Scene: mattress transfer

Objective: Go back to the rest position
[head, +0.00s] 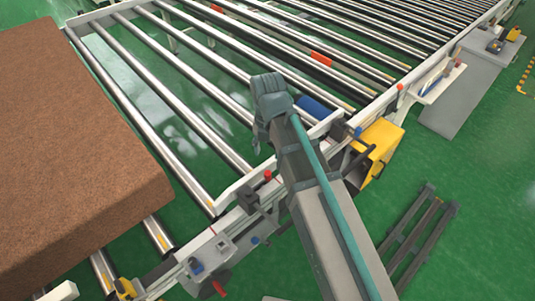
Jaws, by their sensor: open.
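My arm reaches up from the lower right of the head view, over the near edge of the roller conveyor (222,207). Its dark grey upper part stands out above the rollers. A large brown block-shaped mattress (80,150) lies flat on the rollers at the left, cut off by the picture's edge. The visible arm is apart from the mattress, with bare rollers between them.
A yellow box-shaped unit (382,147) is on the conveyor's side to the right of my arm. A dark slatted rack (418,235) is on the green floor at the lower right. A grey cabinet (462,90) stands at the upper right. Open floor lies at the far right.

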